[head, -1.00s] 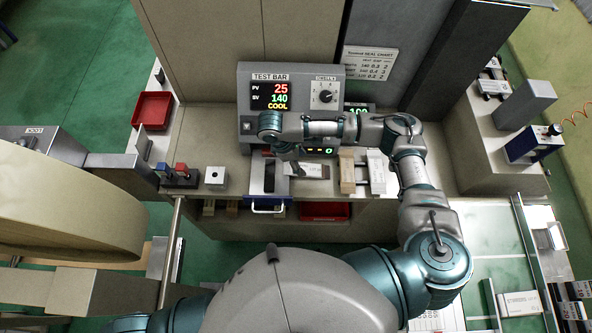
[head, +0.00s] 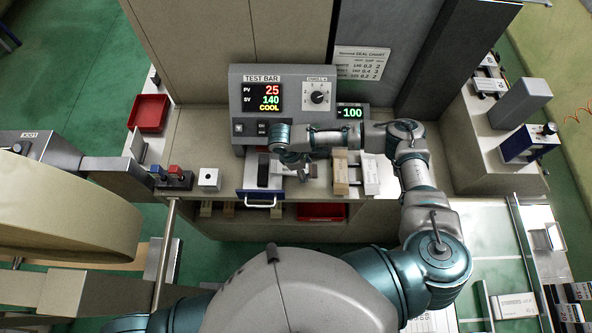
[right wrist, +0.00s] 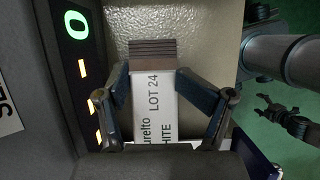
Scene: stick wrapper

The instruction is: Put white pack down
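The white pack (right wrist: 153,105) lies between the two fingers of my right gripper (right wrist: 153,80) in the right wrist view. A ridged brown part (right wrist: 152,52) shows at the far end of the pack. In the head view my right gripper (head: 303,172) is low over the bench, left of the wooden block, and my arm partly covers it. A dark gripper, seemingly my left one (right wrist: 278,112), shows small at the right of the right wrist view. Its opening is unclear.
The test bar box (head: 262,98) stands at the bench back. A small switch box (head: 209,179) stands left.

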